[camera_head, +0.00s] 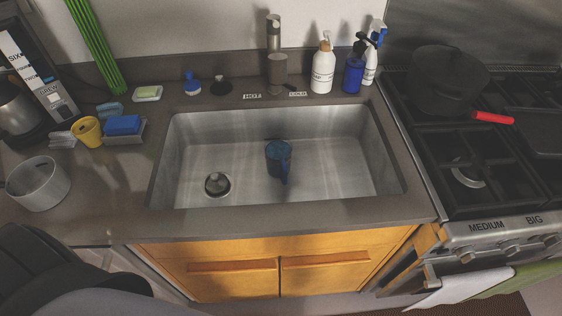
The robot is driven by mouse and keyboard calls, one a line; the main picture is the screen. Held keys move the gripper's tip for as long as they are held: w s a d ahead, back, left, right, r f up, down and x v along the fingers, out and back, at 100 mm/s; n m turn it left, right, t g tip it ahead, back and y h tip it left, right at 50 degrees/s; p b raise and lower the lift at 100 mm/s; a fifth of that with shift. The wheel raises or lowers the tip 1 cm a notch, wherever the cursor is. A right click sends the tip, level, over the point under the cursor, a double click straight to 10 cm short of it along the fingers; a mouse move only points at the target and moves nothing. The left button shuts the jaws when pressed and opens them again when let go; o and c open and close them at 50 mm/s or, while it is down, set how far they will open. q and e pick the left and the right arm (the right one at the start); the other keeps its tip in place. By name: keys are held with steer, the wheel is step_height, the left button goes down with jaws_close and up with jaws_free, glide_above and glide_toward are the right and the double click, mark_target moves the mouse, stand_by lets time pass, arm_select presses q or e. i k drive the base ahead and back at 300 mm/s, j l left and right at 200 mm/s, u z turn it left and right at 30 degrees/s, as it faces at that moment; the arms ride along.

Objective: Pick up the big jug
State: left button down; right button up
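A dark blue jug-like vessel with a handle (278,158) stands in the steel sink (210,137), near the middle of its basin. Its handle points toward the front of the sink. It is the only vessel in the basin, and nothing touches it. I cannot tell for sure that it is the big jug. A dark, rounded part of my own body shows at the lower left, away from the sink. No fingertips of either gripper are in view.
A light grey pot (38,184), a yellow cup (88,131) and a blue sponge (123,125) stand left of the sink. The faucet (276,62) and several bottles are behind it.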

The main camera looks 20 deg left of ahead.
mark_target(277, 149)
steer(key=u, duration=2.45)
steer(key=z, duration=1.75)
steer(key=k, duration=1)
